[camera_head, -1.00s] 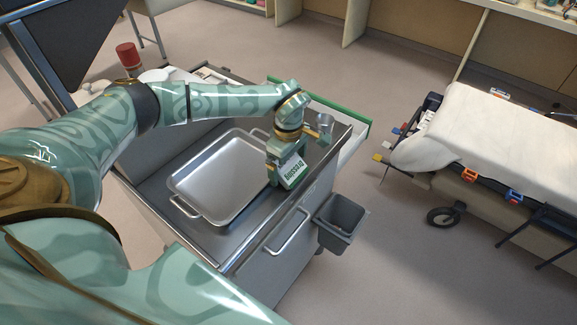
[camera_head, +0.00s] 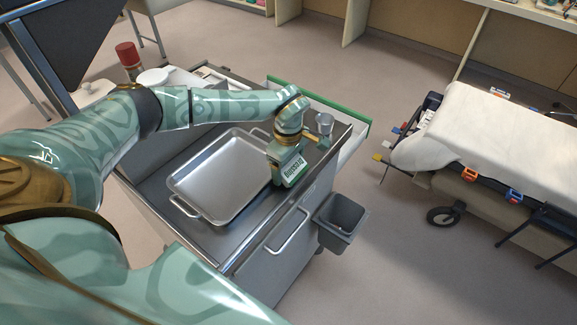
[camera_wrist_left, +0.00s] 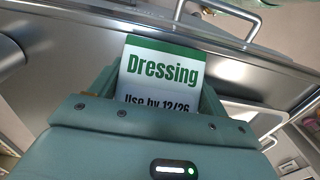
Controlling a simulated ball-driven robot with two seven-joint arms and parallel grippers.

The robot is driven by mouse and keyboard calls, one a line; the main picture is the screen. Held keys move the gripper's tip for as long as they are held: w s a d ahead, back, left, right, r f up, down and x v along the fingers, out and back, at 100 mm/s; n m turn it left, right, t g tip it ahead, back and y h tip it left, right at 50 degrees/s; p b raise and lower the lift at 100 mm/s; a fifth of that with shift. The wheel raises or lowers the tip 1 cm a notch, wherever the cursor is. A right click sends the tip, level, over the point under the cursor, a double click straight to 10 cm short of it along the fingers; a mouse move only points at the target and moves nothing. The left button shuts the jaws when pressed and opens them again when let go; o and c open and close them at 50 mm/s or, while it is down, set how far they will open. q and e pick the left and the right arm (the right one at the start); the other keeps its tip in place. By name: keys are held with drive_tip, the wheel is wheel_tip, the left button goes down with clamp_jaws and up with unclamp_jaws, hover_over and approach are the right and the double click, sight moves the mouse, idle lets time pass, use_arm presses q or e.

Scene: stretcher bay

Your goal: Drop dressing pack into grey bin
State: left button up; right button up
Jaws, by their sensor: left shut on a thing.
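The dressing pack (camera_head: 294,173) is a small white pack with a green band and dark lettering. My left gripper (camera_head: 287,160) is shut on it and holds it over the right side of the trolley top, beside the steel tray. In the left wrist view the pack (camera_wrist_left: 160,72) stands between my fingers, with "Dressing" and "Use by 12/26" readable and its lower part hidden. The grey bin (camera_head: 341,216) hangs on the trolley's right side, open at the top, to the right of and below the pack. My right gripper is out of view.
The steel tray (camera_head: 222,178) takes up the middle of the trolley top (camera_head: 262,216). A small metal cup (camera_head: 324,124) stands just behind my gripper. A drawer handle (camera_head: 288,232) sticks out left of the bin. A stretcher (camera_head: 490,135) stands at the right, with clear floor between.

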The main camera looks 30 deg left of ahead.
use_arm(q)
wheel_tip(320, 180, up, 3)
drive_tip(key=shift+d, duration=0.1)
drive_tip(key=s+d+r+m+b, duration=0.2)
drive_tip(key=s+d+r+m, duration=0.2)
drive_tip(key=m, duration=0.4)
drive_tip(key=s+d+r+m+b, duration=0.2)
drive_tip(key=s+d+r+m, duration=0.2)
drive_tip(key=s+m, duration=0.3)
drive_tip(key=shift+m, duration=1.1)
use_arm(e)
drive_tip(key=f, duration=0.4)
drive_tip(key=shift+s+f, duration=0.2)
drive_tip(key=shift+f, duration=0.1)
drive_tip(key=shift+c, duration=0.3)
